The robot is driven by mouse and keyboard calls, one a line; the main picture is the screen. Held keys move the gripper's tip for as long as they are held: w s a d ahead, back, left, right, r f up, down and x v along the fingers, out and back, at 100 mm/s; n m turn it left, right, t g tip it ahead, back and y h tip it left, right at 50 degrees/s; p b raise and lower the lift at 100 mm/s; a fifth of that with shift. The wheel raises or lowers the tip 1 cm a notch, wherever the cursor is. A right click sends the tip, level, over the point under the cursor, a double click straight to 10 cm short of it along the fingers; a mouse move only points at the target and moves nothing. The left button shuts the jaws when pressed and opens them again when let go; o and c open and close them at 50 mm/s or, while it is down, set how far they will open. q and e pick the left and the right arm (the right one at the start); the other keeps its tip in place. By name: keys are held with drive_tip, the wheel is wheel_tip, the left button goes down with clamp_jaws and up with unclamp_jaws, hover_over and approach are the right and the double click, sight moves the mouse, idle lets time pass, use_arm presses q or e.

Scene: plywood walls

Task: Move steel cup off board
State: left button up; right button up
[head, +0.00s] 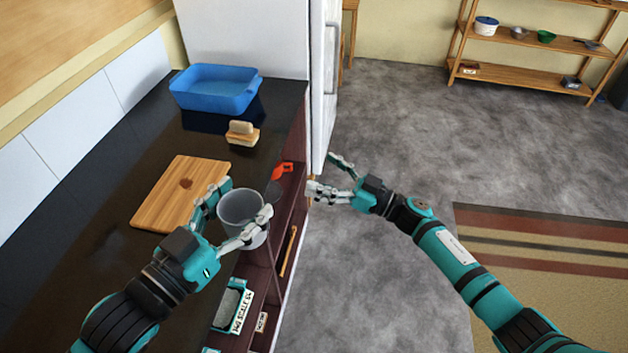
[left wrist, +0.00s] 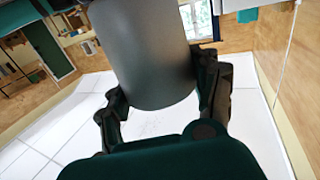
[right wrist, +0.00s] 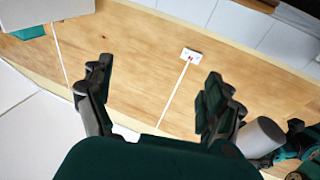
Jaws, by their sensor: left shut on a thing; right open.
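The steel cup (head: 243,208) is a grey cylinder with an open top, upright in the head view. My left gripper (head: 239,213) is shut on it, one finger at each side. The cup is to the right of the wooden board (head: 165,205), near the counter's front edge; I cannot tell its height. In the left wrist view the cup (left wrist: 155,55) fills the space between the fingers. The cup (right wrist: 262,137) also shows at the lower right of the right wrist view. My right gripper (head: 325,178) is open and empty, beyond the counter's front edge.
A blue tub (head: 215,90) stands at the counter's far end. A sponge-like tan block (head: 241,134) lies in front of it. An orange-red item (head: 282,171) is at the counter edge. Open shelves below hold a scale box (head: 232,305). The counter (head: 95,235) left of the board is clear.

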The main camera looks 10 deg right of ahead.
drive_tip(key=s+a+r+n+g+y, duration=0.1)
drive_tip(key=s+a+r+n+g, duration=0.15)
drive_tip(key=r, duration=0.25)
drive_tip(key=s+a+r+n+g+y, duration=0.1)
drive_tip(key=s+r+n+g+y, duration=0.1)
drive_tip(key=r+n+g, duration=0.15)
use_arm(q)
drive_tip(key=shift+s, duration=0.1)
use_arm(e)
drive_tip(key=n+g+h, duration=0.4)
drive_tip(key=g+h, duration=0.2)
drive_tip(key=g, duration=0.2)
approach(235, 209)
drive_tip(key=s+d, duration=0.1)
drive_tip(key=d, duration=0.3)
drive_tip(key=x, duration=1.2)
drive_tip(key=shift+s+f, duration=0.1)
drive_tip(key=shift+s, duration=0.35)
drive_tip(key=c, duration=1.3)
use_arm(q)
drive_tip(key=o, duration=1.3)
